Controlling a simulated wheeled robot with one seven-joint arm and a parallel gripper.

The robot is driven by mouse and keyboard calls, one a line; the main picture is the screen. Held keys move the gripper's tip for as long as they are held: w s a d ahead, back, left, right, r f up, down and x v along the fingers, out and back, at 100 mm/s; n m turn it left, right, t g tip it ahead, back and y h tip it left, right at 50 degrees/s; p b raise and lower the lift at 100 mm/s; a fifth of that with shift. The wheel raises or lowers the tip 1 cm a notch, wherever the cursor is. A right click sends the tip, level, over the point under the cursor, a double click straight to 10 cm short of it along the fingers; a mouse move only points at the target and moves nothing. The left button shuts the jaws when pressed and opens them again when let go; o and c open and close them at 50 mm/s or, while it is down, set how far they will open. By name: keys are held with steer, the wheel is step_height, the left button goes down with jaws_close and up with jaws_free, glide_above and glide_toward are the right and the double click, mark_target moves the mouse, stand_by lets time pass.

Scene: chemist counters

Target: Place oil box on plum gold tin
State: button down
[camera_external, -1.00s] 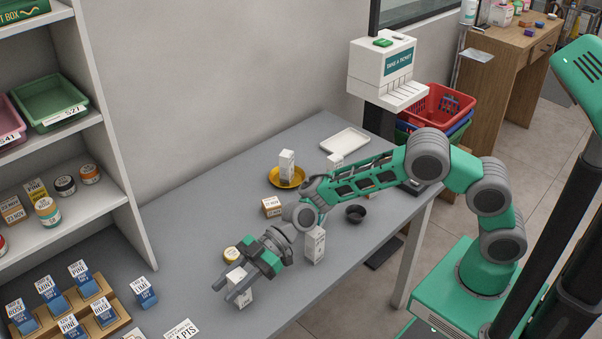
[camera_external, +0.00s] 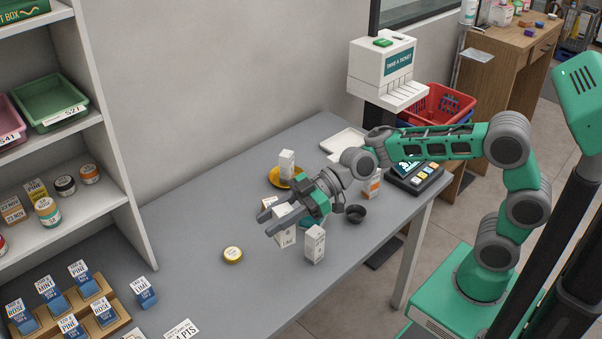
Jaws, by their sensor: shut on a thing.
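My gripper (camera_external: 268,222) is shut on an upright white box (camera_external: 286,238) with small print that I cannot read; it may be the oil box. The picture does not settle whether the box's base touches the counter. A low round gold tin with a pale lid (camera_external: 233,255), likely the plum gold tin, sits on the grey counter to the left of and nearer than my gripper. Its top is bare, and its label is too small to read.
Another white box (camera_external: 315,244) stands close to the right of the held one. A yellow dish (camera_external: 274,181) with a white box is behind my gripper. The counter around the tin is clear.

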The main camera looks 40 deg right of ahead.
steer(key=w+a+f+m+t+p, duration=0.1)
steer(key=w+a+f+m+t, duration=0.15)
steer(key=w, duration=0.85)
steer(key=w+a+f, duration=0.3)
steer(key=w+f, duration=0.1)
steer(key=f, duration=0.5)
steer(key=shift+w+a+f+n+h, duration=0.15)
steer(key=shift+w+f+n+h, duration=0.2)
steer(key=shift+f+n, duration=0.1)
steer(key=c, duration=1)
jaws_free()
steer(key=shift+r+p, duration=0.1)
steer(key=shift+p, duration=0.2)
steer(key=shift+r, duration=0.1)
steer(key=v, duration=1.2)
steer(key=shift+b, duration=0.35)
